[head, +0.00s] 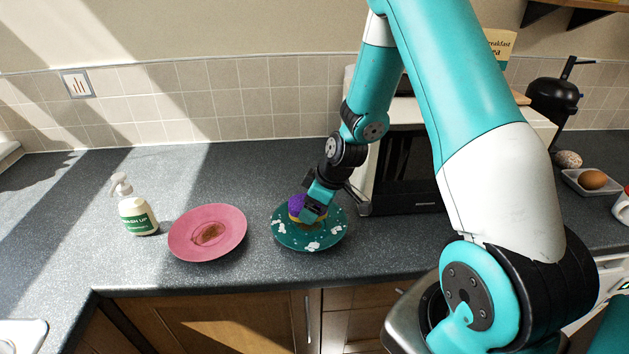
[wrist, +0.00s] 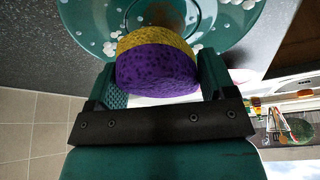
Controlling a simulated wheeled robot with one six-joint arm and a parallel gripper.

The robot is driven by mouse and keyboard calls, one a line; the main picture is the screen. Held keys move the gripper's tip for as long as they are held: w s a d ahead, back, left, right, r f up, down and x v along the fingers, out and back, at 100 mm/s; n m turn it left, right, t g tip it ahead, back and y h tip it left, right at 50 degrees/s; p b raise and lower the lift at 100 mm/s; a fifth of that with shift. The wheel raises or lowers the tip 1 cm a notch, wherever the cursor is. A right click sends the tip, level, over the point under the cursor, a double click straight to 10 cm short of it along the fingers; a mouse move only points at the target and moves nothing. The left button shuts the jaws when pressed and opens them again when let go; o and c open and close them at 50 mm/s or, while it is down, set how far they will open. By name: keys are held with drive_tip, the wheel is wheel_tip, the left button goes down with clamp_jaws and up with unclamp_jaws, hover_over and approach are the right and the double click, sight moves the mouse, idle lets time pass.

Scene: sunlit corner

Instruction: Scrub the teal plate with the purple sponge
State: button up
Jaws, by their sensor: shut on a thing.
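The teal plate (head: 324,238) lies on the dark counter, with white foam blobs on it and a brownish stain near its middle. It also fills the top of the wrist view (wrist: 235,40). The purple sponge (head: 294,206), with a yellow layer on its plate side, is at the plate's upper left part. In the wrist view the sponge (wrist: 157,72) sits between the fingers of my gripper (wrist: 160,90), which is shut on it. My gripper (head: 311,206) hides part of the sponge and plate in the head view. I cannot tell exactly whether the sponge touches the plate.
A pink plate (head: 190,240) with a brown stain lies to the left. A soap bottle (head: 137,214) stands farther left. A microwave (head: 405,170) stands behind to the right. A tray with eggs (head: 592,181) is at far right. The counter's front edge is close to both plates.

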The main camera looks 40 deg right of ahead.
drive_tip(key=shift+w+a+r, duration=0.15)
drive_tip(key=shift+w+r, duration=0.05)
drive_tip(key=shift+r, duration=0.35)
drive_tip(key=shift+s+r+p, duration=0.1)
drive_tip(key=shift+r+p, duration=1.5)
drive_tip(key=shift+r, duration=0.4)
